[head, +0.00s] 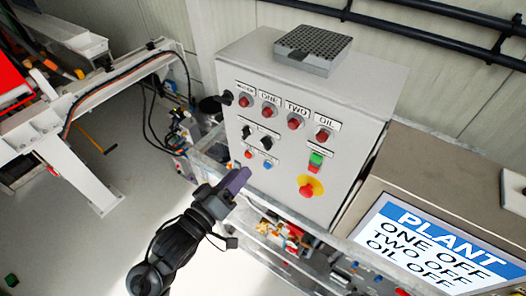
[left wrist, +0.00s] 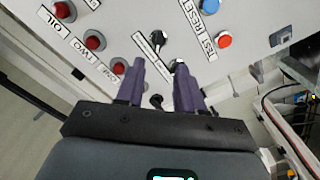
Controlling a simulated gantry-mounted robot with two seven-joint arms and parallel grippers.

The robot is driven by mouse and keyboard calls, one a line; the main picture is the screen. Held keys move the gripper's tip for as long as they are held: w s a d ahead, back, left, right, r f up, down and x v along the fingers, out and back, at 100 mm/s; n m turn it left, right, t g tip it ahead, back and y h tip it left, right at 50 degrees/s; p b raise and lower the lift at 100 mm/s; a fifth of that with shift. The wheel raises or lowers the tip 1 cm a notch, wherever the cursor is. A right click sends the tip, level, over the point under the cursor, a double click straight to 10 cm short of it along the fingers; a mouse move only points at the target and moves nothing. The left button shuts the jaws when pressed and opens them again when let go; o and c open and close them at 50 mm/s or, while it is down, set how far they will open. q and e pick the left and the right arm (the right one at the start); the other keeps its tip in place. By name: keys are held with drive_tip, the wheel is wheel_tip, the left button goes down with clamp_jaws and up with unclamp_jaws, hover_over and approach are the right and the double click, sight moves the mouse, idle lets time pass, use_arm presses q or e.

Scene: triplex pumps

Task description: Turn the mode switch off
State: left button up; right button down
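The grey control box (head: 232,65) carries two black rotary switches, a left one (head: 246,131) and a right one (head: 266,143). Their labels are too small to read, so I cannot tell which is the mode switch. My left gripper (head: 238,182) is in front of the box's lower left part, below the switches. In the left wrist view the left gripper (left wrist: 162,74) is open and empty, its purple fingers toward the panel. One black switch (left wrist: 158,40) lies beyond the fingertips; another (left wrist: 178,66) is partly hidden by the right-hand finger. My right gripper is not in view.
Red lamps labelled ONE (head: 269,110), TWO (head: 294,123) and OIL (head: 322,135) sit above the switches. A red button (head: 248,154), a blue button (head: 267,164) and a red emergency stop (head: 307,190) are below. A screen (head: 430,250) reads ONE OFF, TWO OFF, OIL OFF.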

sight(264, 147)
use_arm(q)
drive_tip(key=p+x, duration=0.2)
drive_tip(key=x, duration=0.8)
drive_tip(key=shift+w+d, duration=0.15)
drive_tip(key=shift+d, duration=0.1)
clamp_jaws()
